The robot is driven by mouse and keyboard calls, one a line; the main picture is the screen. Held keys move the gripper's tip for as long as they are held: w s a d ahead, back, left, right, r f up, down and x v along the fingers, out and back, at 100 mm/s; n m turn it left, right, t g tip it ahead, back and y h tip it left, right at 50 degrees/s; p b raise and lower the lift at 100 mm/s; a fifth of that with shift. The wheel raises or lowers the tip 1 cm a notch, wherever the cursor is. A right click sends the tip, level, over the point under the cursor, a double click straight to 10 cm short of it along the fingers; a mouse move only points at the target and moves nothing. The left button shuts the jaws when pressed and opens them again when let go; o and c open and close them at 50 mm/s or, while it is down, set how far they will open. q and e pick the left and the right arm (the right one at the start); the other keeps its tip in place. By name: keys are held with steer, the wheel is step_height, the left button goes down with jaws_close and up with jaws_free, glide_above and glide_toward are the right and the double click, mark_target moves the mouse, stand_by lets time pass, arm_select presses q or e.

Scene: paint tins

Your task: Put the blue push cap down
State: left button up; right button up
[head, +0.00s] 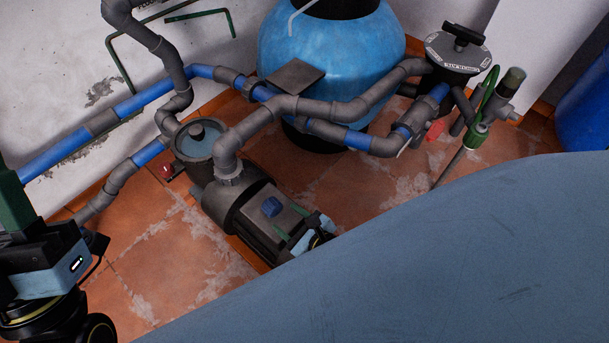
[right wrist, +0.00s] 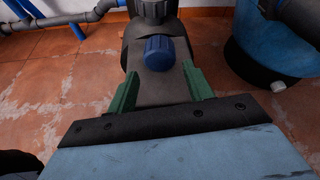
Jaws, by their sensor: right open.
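The blue push cap (head: 271,207) sits on the flat grey top of the dark pump (head: 243,222) in the head view. It also shows in the right wrist view (right wrist: 159,53), ribbed and upright, just beyond the fingertips. My right gripper (head: 284,220) is open, its two green fingers spread wider than the cap. In the right wrist view the gripper (right wrist: 160,78) has nothing between its fingers, and no finger touches the cap. Part of my left arm shows at the left edge of the head view; how its gripper stands is unclear.
Grey and blue pipes (head: 330,108) run behind the pump to a large blue tank (head: 330,50) and a dark valve (head: 458,52). A lidded strainer pot (head: 198,140) joins the pump. Worn terracotta floor tiles (head: 180,265) lie open at left. My own arm covers the lower right.

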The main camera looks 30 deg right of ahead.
steer(key=v, duration=0.6)
steer(key=w+a+r+n+t+y, duration=0.1)
steer(key=w+r+n+t, duration=0.2)
steer(key=r+n, duration=0.6)
steer(key=w+a+r+n+t, duration=0.1)
steer(key=w+r+n+t, duration=0.3)
steer(key=r, duration=1)
arm_select(q)
steer(key=shift+w+d+f+g+y+p, duration=0.15)
steer(key=shift+w+f+g+p, duration=0.05)
steer(key=shift+w+g, duration=0.25)
steer(key=shift+w+d+f+g+y+p, duration=0.1)
steer(key=shift+w+f+g+y+p, duration=0.1)
steer(key=shift+w+g, duration=0.25)
arm_select(e)
steer(key=s+r+n+t+y, duration=0.1)
steer(key=s+r+n+t, duration=0.1)
steer(key=r+n, duration=0.8)
steer(key=s+d+r+n+t+y, duration=0.1)
steer(key=s+r+n+t+y, duration=0.1)
steer(key=r+n, duration=0.8)
step_height(320, 180, up, 3)
steer(key=shift+s+d+r+t, duration=0.1)
steer(key=shift+s+d+t, duration=0.25)
steer(key=shift+t, duration=0.55)
arm_select(q)
steer(key=shift+s+r, duration=0.1)
arm_select(e)
steer(key=shift+s+a, duration=0.1)
steer(key=shift+c, duration=0.2)
